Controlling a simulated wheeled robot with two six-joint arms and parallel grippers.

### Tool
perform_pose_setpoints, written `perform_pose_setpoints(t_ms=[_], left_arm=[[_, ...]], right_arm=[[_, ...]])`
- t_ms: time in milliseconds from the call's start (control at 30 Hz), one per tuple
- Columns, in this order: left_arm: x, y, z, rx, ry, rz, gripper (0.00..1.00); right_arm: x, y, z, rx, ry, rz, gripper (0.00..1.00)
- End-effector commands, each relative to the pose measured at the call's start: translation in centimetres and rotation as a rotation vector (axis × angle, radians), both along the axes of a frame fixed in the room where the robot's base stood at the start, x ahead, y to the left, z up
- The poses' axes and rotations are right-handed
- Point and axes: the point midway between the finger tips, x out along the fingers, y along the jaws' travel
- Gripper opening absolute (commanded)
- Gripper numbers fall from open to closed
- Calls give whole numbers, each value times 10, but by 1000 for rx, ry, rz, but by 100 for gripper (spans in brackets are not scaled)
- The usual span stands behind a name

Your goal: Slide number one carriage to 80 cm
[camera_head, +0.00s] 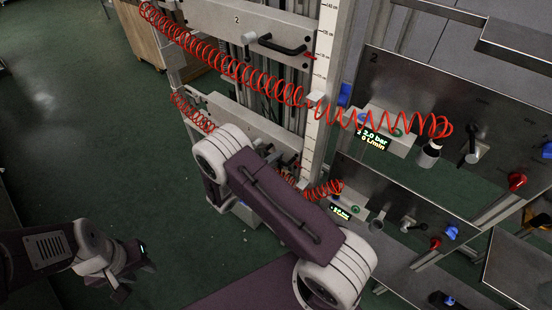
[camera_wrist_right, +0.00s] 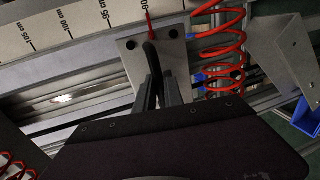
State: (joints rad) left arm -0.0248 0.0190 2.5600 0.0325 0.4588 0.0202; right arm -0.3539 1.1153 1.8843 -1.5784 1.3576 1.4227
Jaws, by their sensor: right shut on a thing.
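The number one carriage is the lower grey plate (camera_head: 228,108) in the head view, mostly behind my right arm. In the right wrist view its plate (camera_wrist_right: 178,50) carries a black handle (camera_wrist_right: 152,62). My right gripper (camera_wrist_right: 160,90) is shut on this handle. Its fingers are hidden in the head view. A red pointer (camera_wrist_right: 150,22) reaches the scale (camera_wrist_right: 75,32) close to the upside-down 90 mark. In the head view the upright scale (camera_head: 325,60) runs beside the carriages. My left gripper (camera_head: 132,275) hangs clear at lower left; its jaw opening is unclear.
The number two carriage (camera_head: 215,20) with its own black handle (camera_head: 282,46) is above. Red coiled hoses (camera_head: 235,68) hang across the frame and also show in the wrist view (camera_wrist_right: 222,45). Valve panels (camera_head: 460,100) stand at right. Green floor at left is clear.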

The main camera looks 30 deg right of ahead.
Motion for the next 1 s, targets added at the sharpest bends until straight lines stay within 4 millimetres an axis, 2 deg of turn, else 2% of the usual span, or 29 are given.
perform_pose_setpoints(t_ms=[267,367,600,700,800,1000], left_arm=[[0,0,-7,0,0,0,36],[0,0,-23,0,0,0,36],[0,0,-83,0,0,0,36],[0,0,-104,0,0,0,36],[0,0,-110,0,0,0,36],[0,0,-106,0,0,0,36]], right_arm=[[0,0,-8,0,1,-1,0],[-1,0,-23,2,2,-1,0],[-1,0,-85,4,5,-1,0],[-1,0,-106,4,5,-1,0],[-1,0,-112,4,5,-1,0],[-2,0,-109,4,8,-3,0]])
